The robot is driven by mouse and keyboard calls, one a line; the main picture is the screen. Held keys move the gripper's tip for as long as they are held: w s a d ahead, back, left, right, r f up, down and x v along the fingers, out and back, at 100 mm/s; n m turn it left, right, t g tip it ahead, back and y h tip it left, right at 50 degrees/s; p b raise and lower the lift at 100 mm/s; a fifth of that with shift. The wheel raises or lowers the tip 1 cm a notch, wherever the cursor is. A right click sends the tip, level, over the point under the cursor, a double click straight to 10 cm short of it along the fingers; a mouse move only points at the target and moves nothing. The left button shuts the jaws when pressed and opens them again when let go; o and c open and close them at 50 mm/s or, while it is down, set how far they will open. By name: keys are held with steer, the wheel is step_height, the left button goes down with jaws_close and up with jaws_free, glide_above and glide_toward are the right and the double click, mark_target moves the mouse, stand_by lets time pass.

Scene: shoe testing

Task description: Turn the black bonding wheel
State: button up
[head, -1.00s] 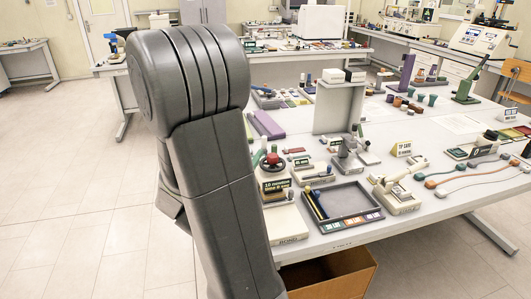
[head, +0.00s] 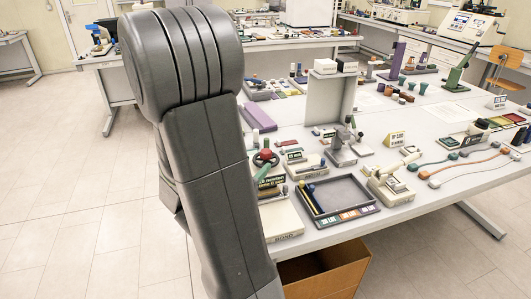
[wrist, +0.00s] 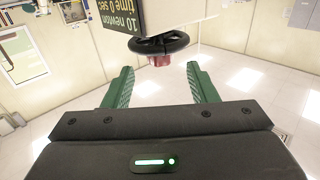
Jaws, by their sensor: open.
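The black bonding wheel (wrist: 146,47) is in the upper middle of the wrist view, which shows the scene upside down. A red part (wrist: 159,60) sits at its centre. My gripper (wrist: 160,68) has two green fingers, spread open and empty. The wheel lies ahead, roughly in line with the gap, and I see no contact. In the head view the wheel (head: 276,159) with its red part is beside my arm. A green finger shows just in front of it, and the rest of my gripper is hidden behind the arm.
The wheel's machine carries a dark "10 newton" label (wrist: 151,13). A dark tray (head: 347,218) and a cream device (head: 390,186) stand to the right on the white table. An open cardboard box (head: 335,272) is below the table edge. The floor at left is clear.

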mark_target(263, 157)
steer(key=p+x, duration=0.1)
steer(key=x, duration=0.5)
steer(key=shift+w+d, duration=0.2)
steer(key=shift+w, duration=0.05)
steer(key=c, duration=1)
